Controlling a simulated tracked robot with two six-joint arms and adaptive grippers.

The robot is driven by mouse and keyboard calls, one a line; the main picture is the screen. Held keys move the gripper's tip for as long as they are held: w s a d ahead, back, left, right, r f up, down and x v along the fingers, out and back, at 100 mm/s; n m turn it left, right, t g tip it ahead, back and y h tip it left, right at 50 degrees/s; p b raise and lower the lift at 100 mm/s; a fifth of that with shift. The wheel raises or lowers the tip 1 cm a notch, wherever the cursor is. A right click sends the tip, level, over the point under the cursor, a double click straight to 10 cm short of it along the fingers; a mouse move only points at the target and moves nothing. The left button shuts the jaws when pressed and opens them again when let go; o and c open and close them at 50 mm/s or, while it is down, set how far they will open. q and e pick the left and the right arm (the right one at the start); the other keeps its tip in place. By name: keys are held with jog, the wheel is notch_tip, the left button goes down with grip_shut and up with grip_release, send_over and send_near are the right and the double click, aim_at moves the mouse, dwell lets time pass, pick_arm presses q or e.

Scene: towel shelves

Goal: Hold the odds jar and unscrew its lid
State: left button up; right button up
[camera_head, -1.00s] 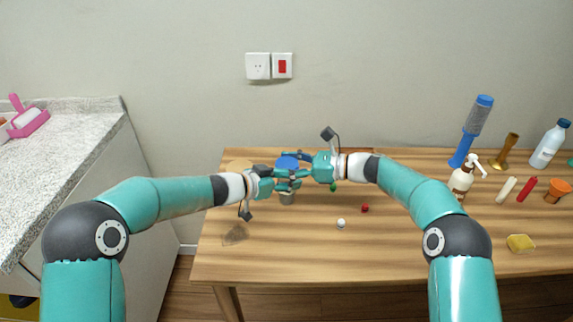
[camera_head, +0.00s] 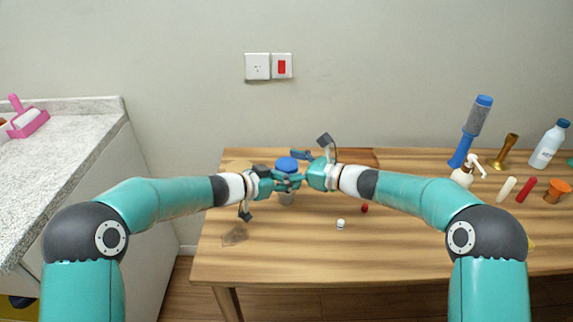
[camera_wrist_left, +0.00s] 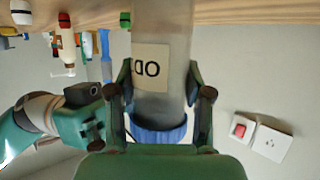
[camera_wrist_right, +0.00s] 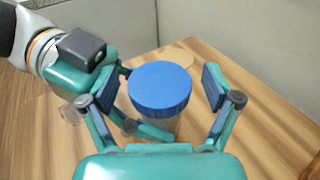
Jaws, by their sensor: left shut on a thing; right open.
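The odds jar (camera_head: 288,199) is a clear, greyish jar standing upright with a blue lid (camera_head: 287,163) on top. My left gripper (camera_head: 284,184) is shut on the jar's upper body, just under the lid. The left wrist view shows the jar (camera_wrist_left: 163,90) upside down between the fingers, with a label reading "OD". My right gripper (camera_head: 297,168) is open beside the lid. In the right wrist view its fingers (camera_wrist_right: 155,98) stand on both sides of the lid (camera_wrist_right: 160,85), apart from it.
A white piece (camera_head: 340,223) and a red piece (camera_head: 365,208) lie on the wooden table (camera_head: 300,260). The table's front middle is clear.

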jog(key=shift+m+t+h, duration=1.4)
jog(key=shift+m+t, duration=0.1)
jog(key=shift+t, duration=0.1)
jog(key=c, duration=1.5)
jog(key=shift+w+d+n+g+y, duration=0.1)
jog(key=shift+w+n+g+y, duration=0.1)
jog(key=shift+n+g+y, duration=1.3)
jog(key=shift+s+n+g+y, duration=0.1)
jog(key=shift+n+g+y, duration=0.5)
jog(key=shift+n+g, duration=1.2)
jog(key=shift+m+g, duration=0.3)
jog(key=o, duration=1.5)
